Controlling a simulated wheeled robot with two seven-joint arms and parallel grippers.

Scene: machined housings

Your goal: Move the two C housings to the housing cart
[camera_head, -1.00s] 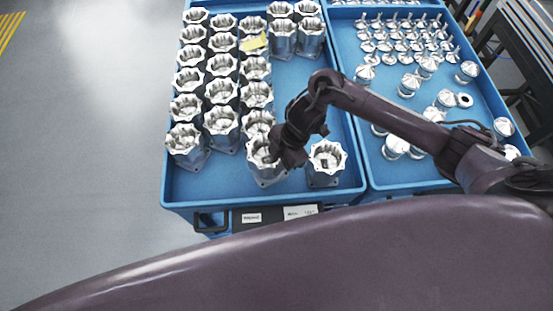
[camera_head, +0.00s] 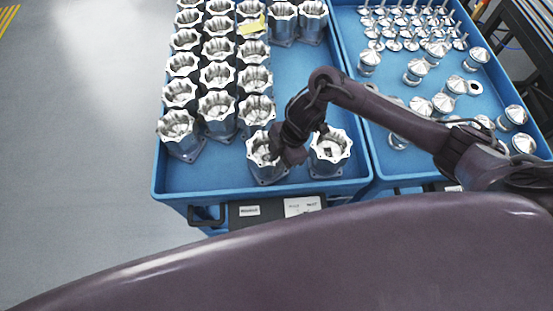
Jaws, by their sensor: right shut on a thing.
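Silver machined housings with scalloped rims stand in rows in the blue tray cart (camera_head: 345,188). My right gripper (camera_head: 281,153) is shut on a housing (camera_head: 263,168) in the front row, at its right side. That housing is upright; whether its base touches the tray floor I cannot tell. Another housing (camera_head: 330,150) stands just right of the gripper, partly covered by it. The rows of housings (camera_head: 216,108) fill the tray's left side. No marking shows which ones are C housings. My fingertips are mostly hidden. My left gripper is not in view.
A second blue tray (camera_head: 384,182) on the right holds shiny cone-topped parts (camera_head: 415,72) and stemmed parts. Bare tray floor (camera_head: 300,80) lies behind the gripper. Open grey floor is on the left.

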